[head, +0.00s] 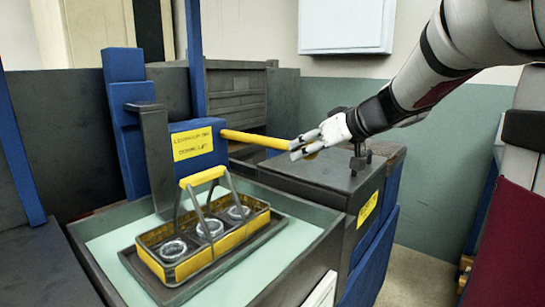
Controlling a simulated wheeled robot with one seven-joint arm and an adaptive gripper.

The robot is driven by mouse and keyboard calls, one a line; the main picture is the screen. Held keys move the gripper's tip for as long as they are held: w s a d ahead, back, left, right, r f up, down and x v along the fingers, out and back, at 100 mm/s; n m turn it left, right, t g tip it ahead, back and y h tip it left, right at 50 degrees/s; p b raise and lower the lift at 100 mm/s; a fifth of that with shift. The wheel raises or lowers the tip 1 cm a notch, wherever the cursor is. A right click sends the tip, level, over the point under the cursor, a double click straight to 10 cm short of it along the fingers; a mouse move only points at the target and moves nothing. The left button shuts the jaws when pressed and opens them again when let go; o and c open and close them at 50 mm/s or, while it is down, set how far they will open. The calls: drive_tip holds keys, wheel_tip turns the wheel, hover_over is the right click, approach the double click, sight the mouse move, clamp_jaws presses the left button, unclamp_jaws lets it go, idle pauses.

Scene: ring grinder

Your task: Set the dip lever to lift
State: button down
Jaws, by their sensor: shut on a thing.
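The dip lever (252,138) is a yellow bar that sticks out to the right from a blue housing (190,142). A yellow label (192,145) with dark writing is on the housing's front; its words are too small to read surely. My gripper (306,146) is at the lever's right end, with its fingers shut on that end. The fingers hide the tip of the lever. The lever looks close to level, sloping slightly down to the right.
A yellow and grey carrier (205,244) with a raised handle holds several rings on a dark tray in the pale green basin (110,245). A dark bench (318,185) with a small clamp-like fitting (360,153) lies below my arm. A white panel (346,25) hangs on the wall.

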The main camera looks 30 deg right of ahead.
drive_tip(key=shift+f+b, duration=1.95)
drive_tip(key=shift+b, duration=0.6)
drive_tip(key=c, duration=1)
unclamp_jaws()
drive_tip(key=shift+s+r, duration=0.2)
drive_tip(key=shift+r, duration=0.05)
drive_tip(key=v, duration=1.1)
drive_tip(key=shift+s, duration=0.2)
